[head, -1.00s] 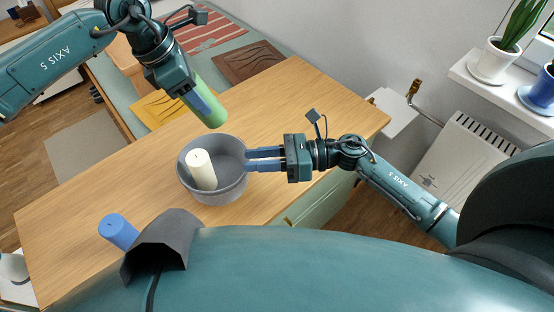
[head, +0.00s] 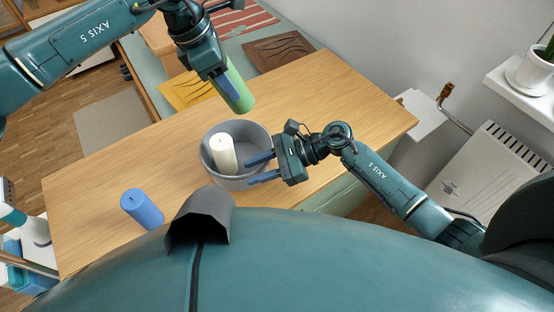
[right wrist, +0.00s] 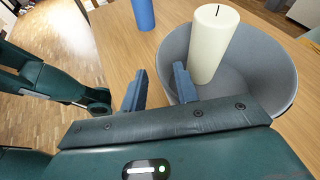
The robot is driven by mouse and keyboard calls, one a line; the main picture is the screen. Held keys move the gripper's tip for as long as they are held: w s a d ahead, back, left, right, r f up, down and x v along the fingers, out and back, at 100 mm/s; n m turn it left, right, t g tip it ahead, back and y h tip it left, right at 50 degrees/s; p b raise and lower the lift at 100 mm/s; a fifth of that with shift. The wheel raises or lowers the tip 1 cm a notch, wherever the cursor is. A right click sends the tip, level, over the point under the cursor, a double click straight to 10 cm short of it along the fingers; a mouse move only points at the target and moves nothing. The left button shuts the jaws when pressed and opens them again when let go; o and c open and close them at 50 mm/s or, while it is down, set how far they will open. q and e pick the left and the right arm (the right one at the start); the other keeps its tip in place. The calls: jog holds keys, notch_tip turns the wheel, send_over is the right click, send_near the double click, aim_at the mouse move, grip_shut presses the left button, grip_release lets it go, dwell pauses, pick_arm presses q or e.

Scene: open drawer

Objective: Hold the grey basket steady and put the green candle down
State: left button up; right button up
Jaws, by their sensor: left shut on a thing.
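The grey basket (head: 236,183) stands on the wooden table with a cream candle (head: 224,155) upright inside it. My left gripper (head: 227,86) is shut on the green candle (head: 240,97), which is tilted, beyond the basket in the head view. I cannot tell whether its lower end touches the table. My right gripper (head: 262,168) is open at the basket's right side. One finger overlaps the basket's rim and the other is outside it. In the right wrist view the fingers (right wrist: 158,86) are apart, with the basket (right wrist: 279,98) to the right and the cream candle (right wrist: 212,45) in it.
A blue candle (head: 142,209) stands on the table left of the basket; it also shows in the right wrist view (right wrist: 143,14). The table (head: 330,100) is bare to the right and behind. A radiator (head: 480,165) and a shelf with a potted plant (head: 534,72) are at the right.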

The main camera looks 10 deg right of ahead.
jog(key=shift+x, duration=0.9)
grip_shut()
